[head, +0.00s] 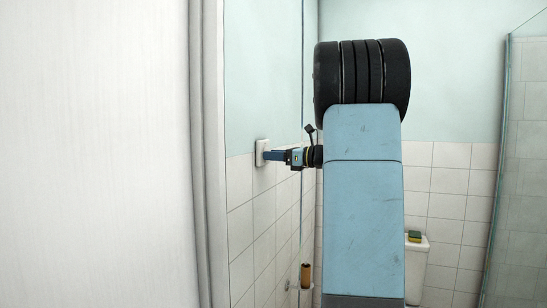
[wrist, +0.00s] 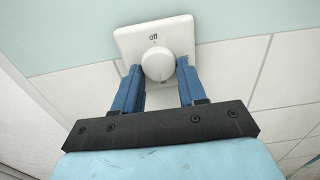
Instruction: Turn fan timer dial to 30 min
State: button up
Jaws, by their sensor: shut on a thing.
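The fan timer is a square white wall plate (wrist: 126,36) with a round white dial (wrist: 157,62) in its middle. The word "off" is printed above the dial with a small tick under it. A thin dark mark shows near the dial's lower edge; no 30 min label can be read. My gripper (wrist: 159,68) has its two blue fingers on either side of the dial and is shut on it. In the head view the plate (head: 260,146) is on the left wall, with my gripper (head: 268,156) reaching it from the right. The dial is hidden there.
A door frame (head: 207,150) and a pale panel stand left of the timer. A small shelf with a brown bottle (head: 306,276) is below my arm. A white cistern (head: 417,262) with a sponge (head: 415,237) and a glass screen (head: 500,170) are at the right.

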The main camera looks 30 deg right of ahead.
jog(key=shift+a, duration=0.1)
jog(key=o, duration=1)
jog(key=shift+o, duration=0.2)
jog(key=v, duration=1.3)
jog(key=shift+s+d, duration=0.25)
jog(key=shift+d, duration=0.05)
